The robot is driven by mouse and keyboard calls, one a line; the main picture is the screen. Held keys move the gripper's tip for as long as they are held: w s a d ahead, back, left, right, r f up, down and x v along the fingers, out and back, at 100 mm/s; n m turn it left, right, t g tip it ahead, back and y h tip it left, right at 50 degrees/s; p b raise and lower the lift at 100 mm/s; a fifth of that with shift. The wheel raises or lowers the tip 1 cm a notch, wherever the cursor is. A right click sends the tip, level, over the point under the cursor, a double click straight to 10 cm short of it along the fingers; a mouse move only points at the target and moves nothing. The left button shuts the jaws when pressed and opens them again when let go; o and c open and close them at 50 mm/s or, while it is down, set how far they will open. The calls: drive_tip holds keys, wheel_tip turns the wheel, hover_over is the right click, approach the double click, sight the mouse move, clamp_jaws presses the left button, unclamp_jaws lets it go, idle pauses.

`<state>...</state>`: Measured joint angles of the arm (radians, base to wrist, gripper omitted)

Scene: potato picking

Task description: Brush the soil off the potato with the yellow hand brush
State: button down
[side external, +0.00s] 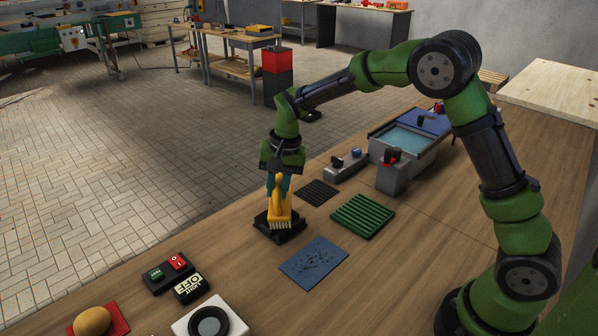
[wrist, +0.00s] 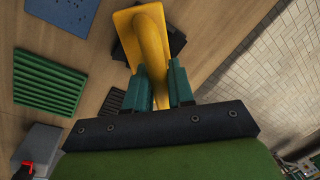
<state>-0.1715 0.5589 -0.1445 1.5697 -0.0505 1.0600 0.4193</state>
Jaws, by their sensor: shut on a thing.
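My gripper (side external: 279,184) points down and is shut on the handle of the yellow hand brush (side external: 282,209). The brush is upright with its pale bristles down, at the black holder (side external: 290,235); I cannot tell whether it rests in it or is just above it. In the wrist view the brush (wrist: 149,38) sits between the two green fingers (wrist: 158,88), with part of the black holder (wrist: 177,38) behind it. The potato (side external: 91,321), yellowish-brown, lies on a red mat (side external: 122,321) at the bottom left of the side view, well away from my gripper.
A blue mat with dark specks (side external: 314,262) and a green ribbed mat (side external: 362,216) lie right of the holder. A switch box (side external: 167,273), a light-off sign (side external: 190,287) and a white unit with a round dark top (side external: 190,322) stand near the potato. A water basin (side external: 408,140) is behind.

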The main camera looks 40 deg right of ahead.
drive_tip(key=shift+w+d+f, duration=0.1)
drive_tip(key=shift+w+d, duration=0.8)
drive_tip(key=shift+d, duration=0.05)
drive_tip(key=shift+s+a, duration=0.75)
drive_tip(key=shift+r, duration=3.65)
drive_tip(key=shift+f, duration=0.15)
drive_tip(key=shift+t+y, duration=0.4)
drive_tip(key=shift+f, duration=2.5)
drive_tip(key=shift+f, duration=1)
